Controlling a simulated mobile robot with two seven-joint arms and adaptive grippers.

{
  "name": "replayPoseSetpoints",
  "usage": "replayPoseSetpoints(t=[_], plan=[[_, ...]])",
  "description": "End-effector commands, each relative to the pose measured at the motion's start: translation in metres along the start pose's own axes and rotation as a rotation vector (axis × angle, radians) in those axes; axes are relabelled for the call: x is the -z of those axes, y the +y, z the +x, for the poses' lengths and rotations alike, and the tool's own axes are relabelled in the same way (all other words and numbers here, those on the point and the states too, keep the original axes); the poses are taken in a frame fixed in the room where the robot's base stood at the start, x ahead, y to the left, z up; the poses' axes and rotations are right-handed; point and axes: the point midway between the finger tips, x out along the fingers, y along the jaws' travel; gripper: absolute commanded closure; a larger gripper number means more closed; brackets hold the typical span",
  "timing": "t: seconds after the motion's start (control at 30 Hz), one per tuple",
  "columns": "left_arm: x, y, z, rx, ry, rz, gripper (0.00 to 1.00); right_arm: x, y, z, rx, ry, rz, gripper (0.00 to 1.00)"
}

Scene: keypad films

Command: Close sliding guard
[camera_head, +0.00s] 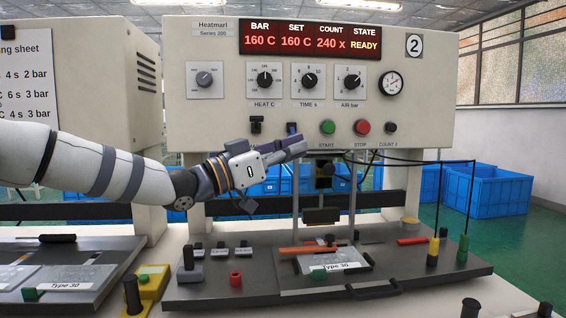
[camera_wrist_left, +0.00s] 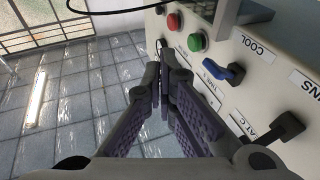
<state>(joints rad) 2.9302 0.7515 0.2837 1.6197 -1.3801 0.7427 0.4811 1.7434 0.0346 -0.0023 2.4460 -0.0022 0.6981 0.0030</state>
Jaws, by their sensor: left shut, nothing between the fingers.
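The press marked 2 (camera_head: 222,115) stands in the middle of the head view. Two upright grey bars (camera_head: 295,190) flank its black press head (camera_head: 323,180); I cannot tell whether a clear guard panel spans them. A black looped handle (camera_head: 373,290) lies at the front of the base plate. My left gripper (camera_head: 303,145) is shut and empty, in front of the press just below the green start button (camera_head: 328,127). In the left wrist view its fingers (camera_wrist_left: 161,65) meet close to the panel, near the green button (camera_wrist_left: 197,42) and a blue lever (camera_wrist_left: 222,70). My right gripper is not in view.
The dark base plate (camera_head: 240,288) holds a Type 30 plate (camera_head: 340,262), a red cylinder (camera_head: 235,279) and yellow (camera_head: 433,250) and green (camera_head: 463,248) upright pieces with black cables above. Another press (camera_head: 110,60) stands left. Blue bins (camera_head: 490,190) stand behind.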

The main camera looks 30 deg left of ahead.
Motion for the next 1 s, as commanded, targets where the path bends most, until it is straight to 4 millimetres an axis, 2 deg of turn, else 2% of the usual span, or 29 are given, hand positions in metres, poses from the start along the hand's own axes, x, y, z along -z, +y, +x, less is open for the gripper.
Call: replayPoseSetpoints(t=[0.1,0.17,0.3,0.4,0.83,0.93,1.0], plan=[[0.001,0.001,0.026,-0.002,0.002,0.003,1.0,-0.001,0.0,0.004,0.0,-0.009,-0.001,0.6],[-0.002,0.001,0.036,-0.002,0.002,0.0,1.0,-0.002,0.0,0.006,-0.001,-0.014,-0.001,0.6],[-0.025,0.001,0.04,-0.001,0.002,-0.002,1.0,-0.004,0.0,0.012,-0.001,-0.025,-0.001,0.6],[-0.031,0.001,0.042,-0.001,0.006,0.0,1.0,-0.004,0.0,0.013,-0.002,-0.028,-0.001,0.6],[-0.035,0.001,0.042,-0.002,0.006,0.002,1.0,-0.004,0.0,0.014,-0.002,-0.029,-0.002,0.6],[-0.053,0.001,0.039,-0.003,0.002,-0.001,1.0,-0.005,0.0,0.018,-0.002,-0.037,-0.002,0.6],[-0.072,0.001,0.034,-0.002,-0.002,-0.003,1.0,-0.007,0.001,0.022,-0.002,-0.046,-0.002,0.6]])
